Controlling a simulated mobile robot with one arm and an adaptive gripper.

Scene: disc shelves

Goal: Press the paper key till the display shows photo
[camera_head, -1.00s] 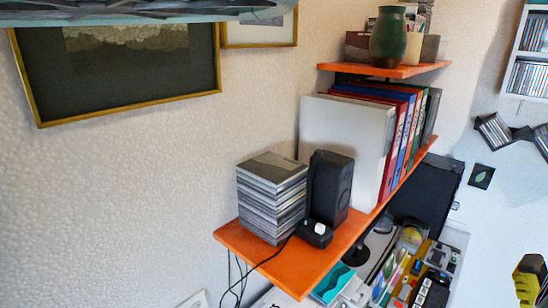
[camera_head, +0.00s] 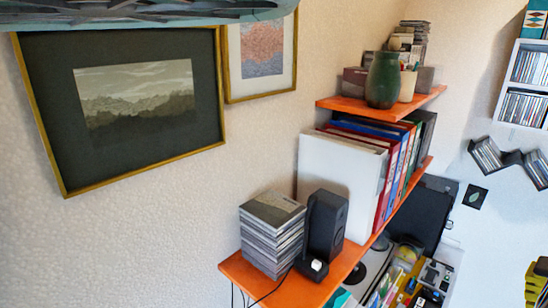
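I cannot make out a paper key or a display in this view. A cluttered desk surface (camera_head: 377,270) shows below the orange shelf, with small white and dark items (camera_head: 434,277) on it, too small to identify. My gripper is not recognisable in the view. A yellow and black object (camera_head: 537,284) is cut off at the lower right edge; I cannot tell what it is.
An orange shelf (camera_head: 318,285) holds a disc stack (camera_head: 272,234), a black speaker (camera_head: 326,225) and binders (camera_head: 340,170). A smaller shelf (camera_head: 348,104) above holds a green vase (camera_head: 383,80). Framed pictures (camera_head: 136,104) hang left. Disc racks (camera_head: 487,153) are at right.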

